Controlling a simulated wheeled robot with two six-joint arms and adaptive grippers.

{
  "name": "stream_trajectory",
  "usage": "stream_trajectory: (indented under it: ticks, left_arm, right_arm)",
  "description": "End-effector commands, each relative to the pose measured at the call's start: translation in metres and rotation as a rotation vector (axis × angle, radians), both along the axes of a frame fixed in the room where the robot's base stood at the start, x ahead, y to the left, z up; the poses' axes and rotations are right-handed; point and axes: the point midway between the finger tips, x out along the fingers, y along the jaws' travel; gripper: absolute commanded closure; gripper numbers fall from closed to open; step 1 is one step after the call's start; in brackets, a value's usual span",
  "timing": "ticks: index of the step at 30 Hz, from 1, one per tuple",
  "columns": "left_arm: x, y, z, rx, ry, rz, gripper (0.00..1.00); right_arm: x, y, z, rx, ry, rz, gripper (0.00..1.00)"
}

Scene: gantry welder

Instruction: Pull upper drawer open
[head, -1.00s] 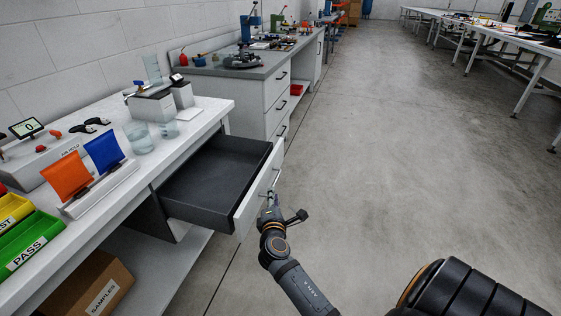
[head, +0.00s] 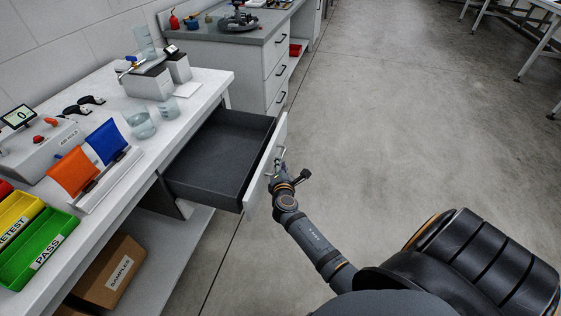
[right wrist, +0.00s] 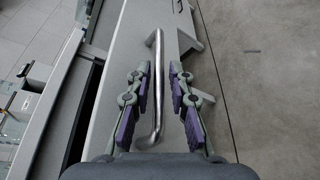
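The drawer (head: 220,160) under the white bench stands pulled out, with a dark, empty-looking interior and a white front (head: 265,165). Its metal bar handle (right wrist: 157,85) runs lengthwise between the two purple-padded fingers of my right gripper (right wrist: 160,80) in the right wrist view. A gap shows on each side of the bar, so the fingers are open around it. In the head view, my right gripper (head: 279,172) is at the handle on the drawer's outer face. My left gripper is not in view.
The white bench (head: 195,95) carries glass beakers, an orange and a blue piece, and green and yellow trays. A samples box (head: 110,272) sits on the lower shelf. A second cabinet (head: 275,75) stands behind the drawer. The floor to the right (head: 400,130) is clear.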

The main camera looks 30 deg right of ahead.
Motion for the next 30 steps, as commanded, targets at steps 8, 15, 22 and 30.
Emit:
stream_trajectory:
  ticks: [8, 15, 22, 30]
  left_arm:
    - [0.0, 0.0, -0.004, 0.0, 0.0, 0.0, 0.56]
    - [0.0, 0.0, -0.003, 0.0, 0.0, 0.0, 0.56]
    - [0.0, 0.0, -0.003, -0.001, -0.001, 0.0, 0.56]
    - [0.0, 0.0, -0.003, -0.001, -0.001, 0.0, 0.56]
  right_arm:
    - [0.021, -0.012, -0.005, -0.001, 0.0, 0.001, 0.8]
    - [0.021, -0.012, -0.005, 0.0, -0.001, 0.001, 0.82]
    - [0.021, -0.012, -0.005, 0.0, -0.001, 0.001, 1.0]
    - [0.021, -0.012, -0.005, 0.0, 0.0, 0.001, 1.0]
